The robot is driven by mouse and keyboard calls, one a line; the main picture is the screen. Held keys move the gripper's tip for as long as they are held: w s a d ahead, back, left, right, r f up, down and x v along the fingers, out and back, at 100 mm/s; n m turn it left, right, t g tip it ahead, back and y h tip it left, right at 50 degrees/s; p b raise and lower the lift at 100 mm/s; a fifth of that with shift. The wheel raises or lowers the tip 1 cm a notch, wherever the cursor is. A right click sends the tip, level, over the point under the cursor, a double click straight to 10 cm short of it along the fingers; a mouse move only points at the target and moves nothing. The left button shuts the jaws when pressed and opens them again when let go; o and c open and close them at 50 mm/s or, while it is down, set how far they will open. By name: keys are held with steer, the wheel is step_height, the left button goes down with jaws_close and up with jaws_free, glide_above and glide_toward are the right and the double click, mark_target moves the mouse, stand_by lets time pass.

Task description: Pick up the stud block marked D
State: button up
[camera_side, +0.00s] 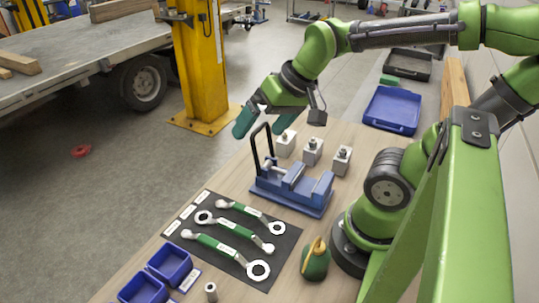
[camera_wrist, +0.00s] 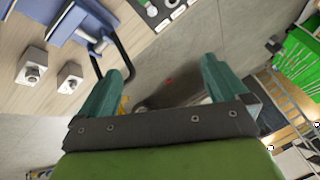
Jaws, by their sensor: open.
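Three grey stud blocks stand in a row on the wooden bench behind the blue vise: a left block (camera_side: 285,146), a middle block (camera_side: 312,154) and a right block (camera_side: 342,161). Each has a stud on top. I cannot read a D on any of them. Two blocks show at the left of the wrist view, one farther left (camera_wrist: 31,66) and one nearer my fingers (camera_wrist: 70,78). My gripper (camera_side: 264,122) is open and empty, above the bench edge, left of the blocks. Its green fingers (camera_wrist: 163,72) are spread over the floor in the wrist view.
The blue vise (camera_side: 292,188) has a tall black handle (camera_side: 262,148) close below my fingers. Green wrenches (camera_side: 235,228) lie on a black mat.

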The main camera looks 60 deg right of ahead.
steer(key=w+d+f+m+g, duration=0.1)
steer(key=d+m, duration=0.1)
steer(key=d, duration=0.1)
steer(key=w+d+f+m+g, duration=0.1)
steer(key=w+d+m, duration=0.1)
steer(key=d, duration=0.1)
steer(key=w+d+f+m+g+h, duration=0.1)
steer(key=d+m, duration=0.2)
steer(key=shift+w+f+g, duration=0.1)
steer(key=shift+w+g, duration=0.2)
steer(key=shift+w, duration=0.05)
steer(key=m+g, duration=0.7)
steer(key=m, duration=1.7)
glide_toward(312, 145)
steer(key=w+d+r, duration=0.2)
steer(key=w+r, duration=0.1)
steer(key=shift+h, duration=0.4)
steer(key=x, duration=1)
steer(key=shift+w+a+f, duration=0.1)
steer(key=shift+a+f, duration=0.05)
steer(key=shift+f, duration=0.15)
steer(key=x, duration=0.5)
steer(key=c, duration=1.2)
